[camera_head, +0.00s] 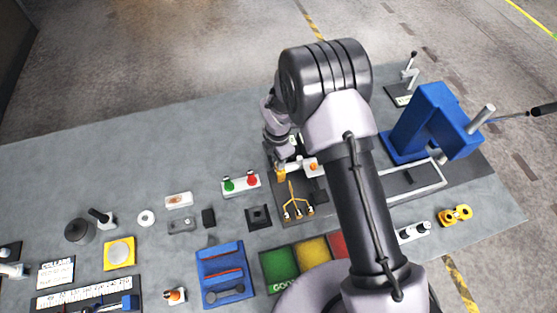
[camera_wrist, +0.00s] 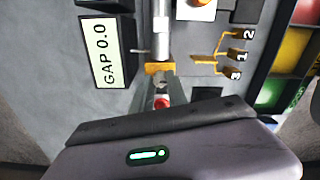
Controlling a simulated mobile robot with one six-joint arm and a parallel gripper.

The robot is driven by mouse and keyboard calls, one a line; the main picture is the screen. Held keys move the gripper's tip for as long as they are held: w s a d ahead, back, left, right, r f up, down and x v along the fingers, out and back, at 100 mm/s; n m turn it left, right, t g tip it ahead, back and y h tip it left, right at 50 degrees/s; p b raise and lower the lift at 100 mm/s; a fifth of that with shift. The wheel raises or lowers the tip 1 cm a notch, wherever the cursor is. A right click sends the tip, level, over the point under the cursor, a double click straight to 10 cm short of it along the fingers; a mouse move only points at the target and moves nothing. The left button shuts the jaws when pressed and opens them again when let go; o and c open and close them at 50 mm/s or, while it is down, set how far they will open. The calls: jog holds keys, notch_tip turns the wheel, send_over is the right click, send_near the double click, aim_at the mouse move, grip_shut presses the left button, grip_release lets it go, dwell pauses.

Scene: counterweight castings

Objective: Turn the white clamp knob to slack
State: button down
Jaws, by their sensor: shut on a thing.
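My gripper (camera_wrist: 161,82) is shut at the left end of a dark fixture plate, in line with a bright metal bar (camera_wrist: 162,32) and beside a yellow-orange piece (camera_wrist: 158,69). The jaws close on a small pale part that I take to be the white clamp knob; the fingers hide most of it. Its turn position cannot be read. In the head view, my gripper (camera_head: 281,162) is low over the fixture, partly covered by my wrist. The fixture has a yellow branched marking (camera_wrist: 208,59) with positions 1, 2 and 3.
A display (camera_wrist: 104,52) reads GAP 0.0. A white block with an orange button (camera_head: 312,167) sits close to the right of my gripper. A green and red button box (camera_head: 241,184) lies to the left. A blue press (camera_head: 422,125) stands at the right. Bare table lies at the upper left.

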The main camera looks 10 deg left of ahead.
jog(key=shift+n, duration=0.3)
jog(key=c, duration=1.3)
grip_release()
notch_tip(320, 180, up, 17)
jog(key=shift+r+p, duration=0.2)
jog(key=shift+p, duration=0.2)
jog(key=shift+s, duration=0.1)
